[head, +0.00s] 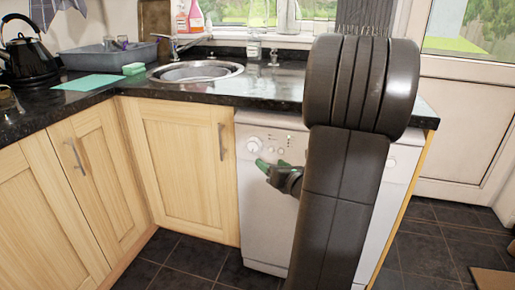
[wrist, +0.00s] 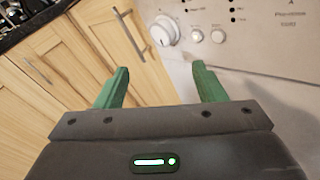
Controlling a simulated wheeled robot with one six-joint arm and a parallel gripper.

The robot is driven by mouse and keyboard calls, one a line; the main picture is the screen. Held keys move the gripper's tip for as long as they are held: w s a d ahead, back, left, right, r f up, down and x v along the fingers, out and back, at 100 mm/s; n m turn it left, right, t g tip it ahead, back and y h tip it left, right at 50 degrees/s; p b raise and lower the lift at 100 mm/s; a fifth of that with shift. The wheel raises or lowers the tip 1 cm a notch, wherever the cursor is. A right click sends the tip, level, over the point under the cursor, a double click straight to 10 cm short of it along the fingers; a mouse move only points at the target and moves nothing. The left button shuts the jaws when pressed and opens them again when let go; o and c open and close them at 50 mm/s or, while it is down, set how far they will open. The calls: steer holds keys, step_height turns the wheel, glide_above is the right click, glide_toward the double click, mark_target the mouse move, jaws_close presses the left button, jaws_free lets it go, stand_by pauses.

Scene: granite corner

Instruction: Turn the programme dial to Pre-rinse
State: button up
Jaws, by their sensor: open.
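The white dishwasher (head: 262,208) stands under the worktop, partly hidden by my arm in the head view. Its round white programme dial (head: 253,145) is at the left of the control panel. In the wrist view the dial (wrist: 165,30) is large and lies beyond the fingertips, with small round buttons to its right. My gripper (head: 262,168) is just below and right of the dial in the head view. In the wrist view its green fingers (wrist: 160,78) are apart, with nothing between them. They appear clear of the dial. The dial's setting is too small to read.
Wooden cupboard doors (head: 180,165) with metal handles are left of the dishwasher. The black worktop (head: 275,92) overhangs the panel and holds a sink (head: 195,72), a kettle (head: 30,58) and a grey basin (head: 105,55).

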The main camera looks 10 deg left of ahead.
mark_target(256, 147)
steer(key=w+a+m+b, duration=0.1)
steer(key=w+a+m, duration=0.1)
steer(key=m, duration=0.2)
steer(key=w+a+m+b, duration=0.1)
steer(key=w+a+m, duration=0.1)
steer(key=w+m, duration=0.1)
steer(key=w+a+m+b, duration=0.1)
steer(key=w+a+m, duration=0.1)
steer(key=m, duration=0.3)
steer(key=shift+w+f+m, duration=0.1)
steer(key=shift+w+m, duration=0.2)
steer(key=shift+m, duration=0.1)
steer(key=shift+x, duration=0.75)
steer(key=shift+c, duration=0.2)
steer(key=c, duration=0.9)
